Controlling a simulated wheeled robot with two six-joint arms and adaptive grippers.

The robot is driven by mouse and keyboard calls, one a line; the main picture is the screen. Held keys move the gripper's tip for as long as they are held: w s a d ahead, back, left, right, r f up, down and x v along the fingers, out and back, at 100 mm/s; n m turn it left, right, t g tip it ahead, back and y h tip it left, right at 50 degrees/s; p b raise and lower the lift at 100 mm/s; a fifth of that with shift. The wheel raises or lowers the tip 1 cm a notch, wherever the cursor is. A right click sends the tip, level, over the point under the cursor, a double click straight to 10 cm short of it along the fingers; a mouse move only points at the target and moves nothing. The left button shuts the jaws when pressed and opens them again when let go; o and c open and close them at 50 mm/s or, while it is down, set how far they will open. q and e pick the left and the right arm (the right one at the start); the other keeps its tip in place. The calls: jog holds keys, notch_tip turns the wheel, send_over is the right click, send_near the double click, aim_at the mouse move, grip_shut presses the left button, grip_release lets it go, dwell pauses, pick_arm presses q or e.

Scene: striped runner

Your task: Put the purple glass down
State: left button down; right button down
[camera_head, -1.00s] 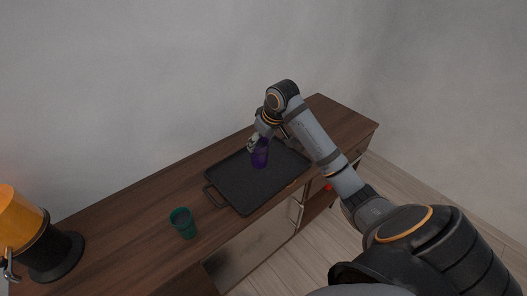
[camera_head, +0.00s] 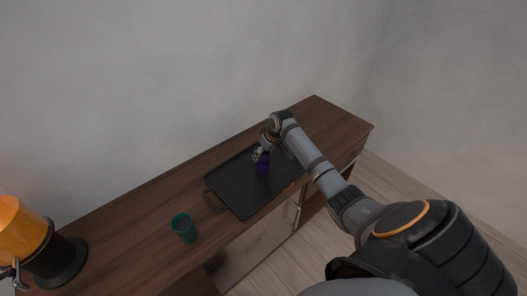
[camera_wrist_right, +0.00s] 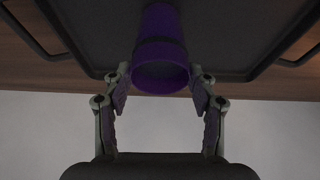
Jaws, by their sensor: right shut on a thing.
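The purple glass (camera_head: 263,168) is at my right gripper (camera_head: 262,154), over the black tray (camera_head: 235,197). In the right wrist view the purple glass (camera_wrist_right: 160,50) lies between the two fingers of my right gripper (camera_wrist_right: 160,88), which is shut on it. The head view shows the glass roughly upright, partly hidden by the fingers. I cannot tell whether its base touches the tray. My left gripper is not in view.
The tray lies on a long wooden sideboard (camera_head: 140,208) against a grey wall. A teal glass (camera_head: 184,228) stands left of the tray. An orange and black dispenser-like object (camera_head: 62,262) stands at the far left. The tray's left part is clear.

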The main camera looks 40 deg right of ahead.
jog(key=shift+f, duration=0.1)
jog(key=shift+c, duration=2)
grip_release()
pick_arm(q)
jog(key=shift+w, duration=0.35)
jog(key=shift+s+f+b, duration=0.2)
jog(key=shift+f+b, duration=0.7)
pick_arm(e)
jog(key=v, duration=1.2)
